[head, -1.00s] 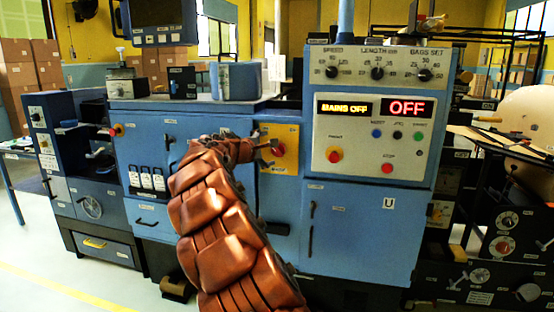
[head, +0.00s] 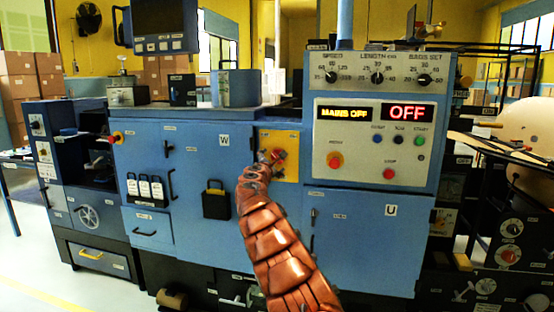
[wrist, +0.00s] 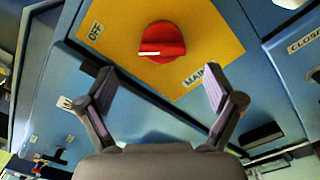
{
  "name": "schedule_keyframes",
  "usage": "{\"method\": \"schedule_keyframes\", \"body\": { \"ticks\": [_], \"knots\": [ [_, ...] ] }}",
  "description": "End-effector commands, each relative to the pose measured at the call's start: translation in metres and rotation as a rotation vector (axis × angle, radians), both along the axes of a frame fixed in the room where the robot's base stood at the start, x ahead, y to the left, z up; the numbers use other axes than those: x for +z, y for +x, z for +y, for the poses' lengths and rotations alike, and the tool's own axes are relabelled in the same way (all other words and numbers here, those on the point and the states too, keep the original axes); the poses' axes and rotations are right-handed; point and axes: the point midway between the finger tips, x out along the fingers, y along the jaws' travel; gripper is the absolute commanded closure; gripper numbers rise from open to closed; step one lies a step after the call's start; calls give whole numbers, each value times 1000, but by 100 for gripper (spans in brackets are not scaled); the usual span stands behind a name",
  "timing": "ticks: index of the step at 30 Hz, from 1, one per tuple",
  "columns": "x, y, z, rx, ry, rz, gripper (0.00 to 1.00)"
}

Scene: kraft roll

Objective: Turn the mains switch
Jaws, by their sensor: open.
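The mains switch (wrist: 161,41) is a red rotary knob with a white pointer line on a yellow plate (wrist: 205,22). In the wrist view its pointer lies roughly level, aimed left; an OFF label is at the upper left and a partly hidden MAINS label below right. In the head view the yellow plate (head: 291,140) is at the machine's middle, the knob partly hidden by my gripper (head: 262,163). In the wrist view my gripper (wrist: 165,88) is open and empty, fingers spread below the knob and apart from it.
The control panel (head: 372,180) right of the plate reads MAINS OFF and OFF. A black padlock-shaped box (head: 216,203) hangs on the blue door left of my arm. Door handles (head: 172,184) stick out.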

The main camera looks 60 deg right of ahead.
Motion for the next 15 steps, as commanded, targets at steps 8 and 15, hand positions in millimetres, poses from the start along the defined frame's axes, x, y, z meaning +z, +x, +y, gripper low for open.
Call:
{"method": "schedule_keyframes", "body": {
  "ticks": [8, 15],
  "knots": [
    [-2, 6, -15, -1, 5, 1, 8],
    [0, 12, -27, 2, 5, -3, 8]
  ]
}}
